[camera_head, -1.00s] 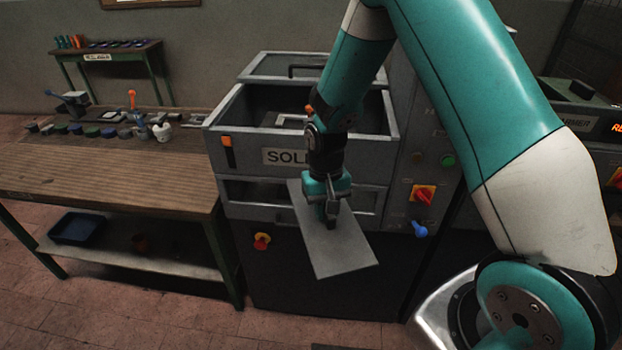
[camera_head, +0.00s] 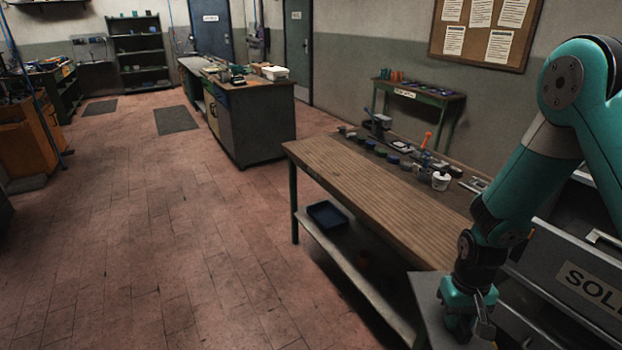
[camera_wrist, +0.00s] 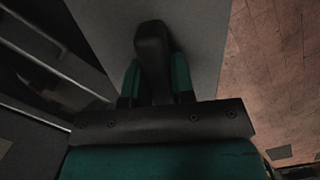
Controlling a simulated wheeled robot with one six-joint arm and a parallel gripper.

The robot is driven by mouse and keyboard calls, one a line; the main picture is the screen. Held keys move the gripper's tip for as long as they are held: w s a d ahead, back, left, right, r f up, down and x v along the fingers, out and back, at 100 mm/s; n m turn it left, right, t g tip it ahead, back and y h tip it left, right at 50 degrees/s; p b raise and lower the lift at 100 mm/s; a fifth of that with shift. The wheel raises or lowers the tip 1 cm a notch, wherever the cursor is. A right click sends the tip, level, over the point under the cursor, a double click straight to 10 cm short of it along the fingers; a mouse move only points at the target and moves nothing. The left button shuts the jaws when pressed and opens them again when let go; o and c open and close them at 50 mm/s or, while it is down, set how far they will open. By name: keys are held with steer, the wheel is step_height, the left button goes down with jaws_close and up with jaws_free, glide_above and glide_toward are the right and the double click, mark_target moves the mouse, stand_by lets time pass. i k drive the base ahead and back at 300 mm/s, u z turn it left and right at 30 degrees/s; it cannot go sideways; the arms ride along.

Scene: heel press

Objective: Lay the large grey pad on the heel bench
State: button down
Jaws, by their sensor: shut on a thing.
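No readable label marks a heel bench. A wooden-topped bench (camera_head: 350,180) stands beyond and left of my gripper.
Small tools and round pots line the wooden bench's back edge; its front is bare. A dark blue tray (camera_head: 328,214) sits on its lower shelf. The grey machine (camera_head: 590,285) is close at right. A cabinet bench (camera_head: 255,115) stands farther back. Open tiled floor lies left.

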mark_target(433, 227)
steer(key=u, duration=0.6)
steer(key=i, duration=1.7)
steer(key=z, duration=0.6)
steer(key=i, duration=0.35)
steer(key=z, duration=0.35)
